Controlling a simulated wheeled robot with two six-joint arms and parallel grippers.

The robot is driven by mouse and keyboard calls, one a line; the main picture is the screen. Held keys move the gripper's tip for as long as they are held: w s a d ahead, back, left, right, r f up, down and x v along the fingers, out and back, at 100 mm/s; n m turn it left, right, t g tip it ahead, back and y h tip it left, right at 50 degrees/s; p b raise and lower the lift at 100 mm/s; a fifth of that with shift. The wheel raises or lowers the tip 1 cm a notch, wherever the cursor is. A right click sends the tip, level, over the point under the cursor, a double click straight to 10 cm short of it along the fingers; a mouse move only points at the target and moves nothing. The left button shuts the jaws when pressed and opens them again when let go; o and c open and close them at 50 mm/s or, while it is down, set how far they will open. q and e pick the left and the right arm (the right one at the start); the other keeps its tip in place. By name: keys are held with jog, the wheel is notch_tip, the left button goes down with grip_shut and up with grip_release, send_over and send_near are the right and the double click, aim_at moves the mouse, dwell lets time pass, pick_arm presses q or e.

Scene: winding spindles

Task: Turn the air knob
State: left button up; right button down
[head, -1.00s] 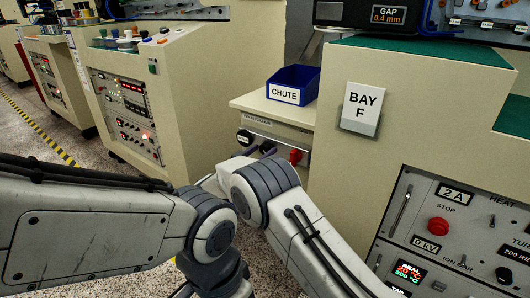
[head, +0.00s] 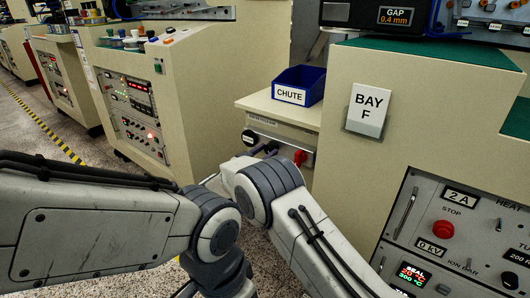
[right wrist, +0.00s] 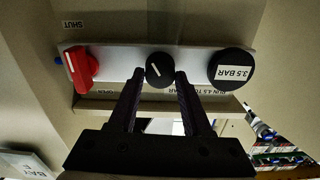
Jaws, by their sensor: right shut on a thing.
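The air knob (right wrist: 160,70) is a small round black knob with a white pointer line. It sits on a pale panel strip (right wrist: 200,62) between a red handle and a gauge dial. In the right wrist view my right gripper (right wrist: 157,74) has its two dark fingers on either side of the knob, shut on it. In the head view the right fingers (head: 263,148) reach the small panel under the chute bin, and the knob is hidden there. The dial (right wrist: 231,69) reads 3.5 BAR. My left gripper is not in view.
The red handle (right wrist: 82,69) is close beside the knob; it also shows in the head view (head: 300,157). A blue CHUTE bin (head: 299,85) stands on the cabinet above. The BAY F machine (head: 400,90) stands close on the right. Open floor (head: 45,140) lies at left.

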jog(key=m, duration=0.3)
jog(key=m+b, duration=0.1)
jog(key=m, duration=0.2)
jog(key=shift+f+m, duration=0.15)
jog(key=shift+m, duration=0.15)
jog(key=m+b, duration=0.2)
jog(key=m, duration=0.2)
jog(key=shift+b, duration=0.3)
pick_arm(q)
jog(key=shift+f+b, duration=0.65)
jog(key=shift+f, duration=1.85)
pick_arm(e)
jog(key=shift+m, duration=1.3)
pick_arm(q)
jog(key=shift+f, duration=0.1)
pick_arm(e)
jog(key=shift+c, duration=1.7)
grip_release()
jog(key=shift+s, duration=0.15)
